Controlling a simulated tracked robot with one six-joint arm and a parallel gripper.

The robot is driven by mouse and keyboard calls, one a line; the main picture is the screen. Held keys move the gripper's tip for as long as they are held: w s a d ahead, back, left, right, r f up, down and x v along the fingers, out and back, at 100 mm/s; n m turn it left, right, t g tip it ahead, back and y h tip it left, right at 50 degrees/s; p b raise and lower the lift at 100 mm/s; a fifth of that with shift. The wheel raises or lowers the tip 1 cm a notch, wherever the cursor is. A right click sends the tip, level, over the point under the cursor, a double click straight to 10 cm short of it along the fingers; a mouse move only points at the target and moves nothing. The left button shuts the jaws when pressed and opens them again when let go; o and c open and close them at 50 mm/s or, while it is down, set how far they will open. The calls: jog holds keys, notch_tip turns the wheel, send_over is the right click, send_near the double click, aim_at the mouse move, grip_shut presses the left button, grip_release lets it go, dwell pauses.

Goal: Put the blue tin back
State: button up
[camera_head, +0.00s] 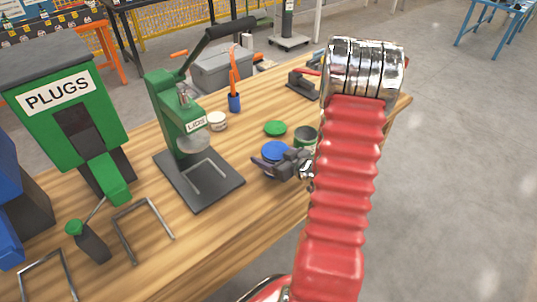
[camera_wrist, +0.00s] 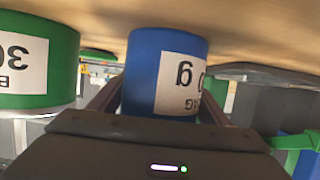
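The blue tin (camera_head: 275,150) stands upright near the table's front edge, beside the green mat or lid and a green tin. In the wrist view, which is upside down, the blue tin (camera_wrist: 145,70) has a white label and sits between my gripper's fingers (camera_wrist: 164,98). In the head view my gripper (camera_head: 277,166) is low at the tin's near side, one finger on each side. I cannot tell whether the fingers press on the tin or whether it is lifted off the table.
A green tin (camera_head: 305,136) stands close by on the right; it also shows in the wrist view (camera_wrist: 62,65). A flat green round thing (camera_head: 275,128) lies behind. The green press (camera_head: 180,120), plugs dispenser (camera_head: 65,110) and blue pen cup (camera_head: 234,102) stand left on the wooden table (camera_head: 240,215).

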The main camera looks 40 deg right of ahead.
jog(key=shift+o, duration=1.4)
jog(key=shift+r, duration=0.1)
jog(key=v, duration=1.2)
